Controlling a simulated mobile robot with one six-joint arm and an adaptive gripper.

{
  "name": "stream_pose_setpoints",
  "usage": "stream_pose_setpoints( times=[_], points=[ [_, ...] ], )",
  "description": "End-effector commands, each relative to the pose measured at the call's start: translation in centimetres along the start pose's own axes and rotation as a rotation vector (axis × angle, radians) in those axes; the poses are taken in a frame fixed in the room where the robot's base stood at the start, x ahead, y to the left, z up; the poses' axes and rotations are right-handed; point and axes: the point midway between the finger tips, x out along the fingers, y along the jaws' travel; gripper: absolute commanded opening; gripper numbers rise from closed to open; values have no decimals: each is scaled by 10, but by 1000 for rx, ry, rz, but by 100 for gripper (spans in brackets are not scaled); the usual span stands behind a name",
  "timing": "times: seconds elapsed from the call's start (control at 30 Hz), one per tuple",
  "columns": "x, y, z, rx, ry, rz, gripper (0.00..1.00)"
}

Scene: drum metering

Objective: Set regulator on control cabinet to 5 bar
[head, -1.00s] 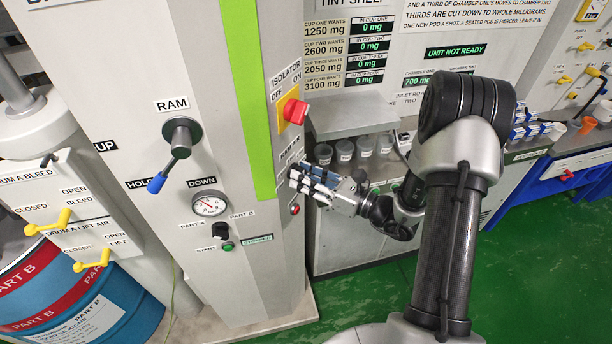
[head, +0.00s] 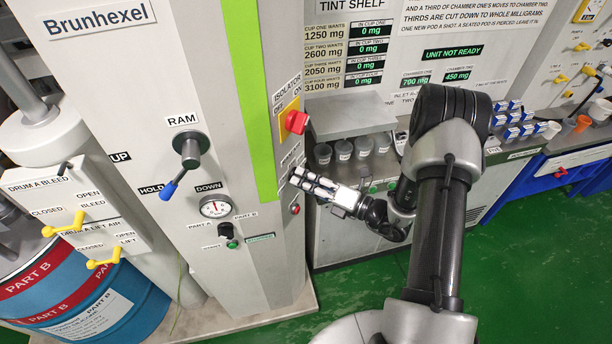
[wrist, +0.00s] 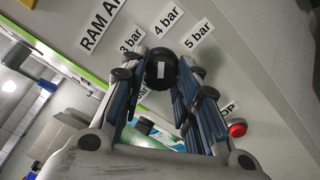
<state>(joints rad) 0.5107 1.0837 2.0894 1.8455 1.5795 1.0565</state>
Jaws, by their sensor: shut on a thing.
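The regulator is a black round knob (wrist: 160,68) with a white mark, under the RAM AIR label on the control cabinet (head: 235,275). Labels 3 bar, 4 bar and 5 bar (wrist: 199,36) sit around it; another bar label is partly hidden by a finger. My gripper (wrist: 163,78) has its blue-padded fingers on either side of the knob and is shut on it. In the head view my gripper (head: 294,179) reaches the cabinet's right face below the isolator, and its fingers hide the knob. I cannot tell which value the knob's mark points to.
The red isolator knob (head: 296,122) is just above my gripper. A red stop button (wrist: 237,128) is close to the right finger. A shelf of grey cups (head: 343,150) stands right of the cabinet. The green floor (head: 375,290) is clear in front.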

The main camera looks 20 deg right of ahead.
Motion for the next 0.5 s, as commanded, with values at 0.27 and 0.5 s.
stream_pose_setpoints(
  times=[0.27, 0.5],
  points=[
    [0, 2, 0, 262, 1, 0, 5],
    [0, 2, 1, 483, 1, 0, 5]
  ],
)
